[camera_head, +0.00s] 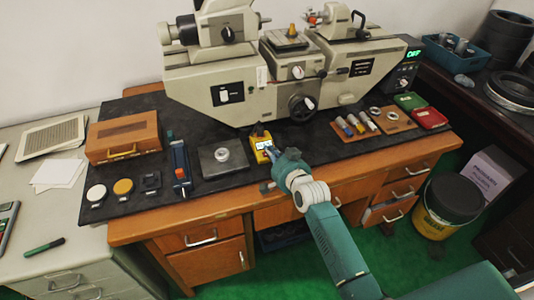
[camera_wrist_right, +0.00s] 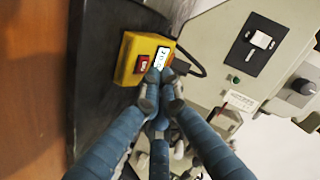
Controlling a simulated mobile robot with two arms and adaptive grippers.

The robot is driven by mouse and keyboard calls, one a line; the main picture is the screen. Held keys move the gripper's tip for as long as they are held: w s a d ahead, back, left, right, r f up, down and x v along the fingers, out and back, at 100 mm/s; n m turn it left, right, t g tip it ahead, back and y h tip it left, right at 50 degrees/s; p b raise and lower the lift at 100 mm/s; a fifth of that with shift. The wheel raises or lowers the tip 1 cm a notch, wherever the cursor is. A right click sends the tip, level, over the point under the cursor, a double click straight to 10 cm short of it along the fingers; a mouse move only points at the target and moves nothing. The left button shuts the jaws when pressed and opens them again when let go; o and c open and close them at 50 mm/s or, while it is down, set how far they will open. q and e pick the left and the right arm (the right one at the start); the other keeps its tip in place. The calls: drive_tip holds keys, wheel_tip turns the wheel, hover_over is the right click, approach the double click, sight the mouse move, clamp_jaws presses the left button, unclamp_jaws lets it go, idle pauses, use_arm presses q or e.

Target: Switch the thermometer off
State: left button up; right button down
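The yellow thermometer (camera_head: 259,136) sits on the dark mat in front of the large measuring machine. In the right wrist view the thermometer (camera_wrist_right: 127,62) shows a red switch (camera_wrist_right: 142,64) beside a small display (camera_wrist_right: 161,57) that looks lit. My right gripper (camera_head: 271,151) is at the thermometer's near right side. In the wrist view the blue fingers of my right gripper (camera_wrist_right: 160,77) are drawn together with nothing seen between them. The tips overlap the lower edge of the display, beside the red switch; I cannot tell whether they touch. My left gripper is not in view.
The measuring machine (camera_head: 210,90) stands behind the thermometer. A grey plate with a ring (camera_head: 222,155) lies to the left, and a wooden tray with small cylinders (camera_head: 350,127) to the right. A dark cable (camera_wrist_right: 188,68) runs from the thermometer. A box at right displays green "OFF" (camera_head: 414,54).

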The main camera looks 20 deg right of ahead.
drive_tip(key=shift+w+f, duration=0.1)
drive_tip(key=shift+f, duration=0.05)
drive_tip(key=shift+w+f, duration=0.15)
drive_tip(key=shift+f, duration=0.1)
drive_tip(key=shift+b, duration=0.3)
idle(0.5)
drive_tip(key=shift+s+r+p, duration=0.25)
drive_tip(key=shift+r+p, duration=0.2)
drive_tip(key=shift+p, duration=0.3)
wheel_tip(320, 180, up, 5)
drive_tip(key=s+p, duration=0.2)
drive_tip(key=p, duration=0.5)
drive_tip(key=shift+s+r, duration=0.2)
drive_tip(key=shift+s, duration=0.15)
drive_tip(key=shift+f, duration=0.1)
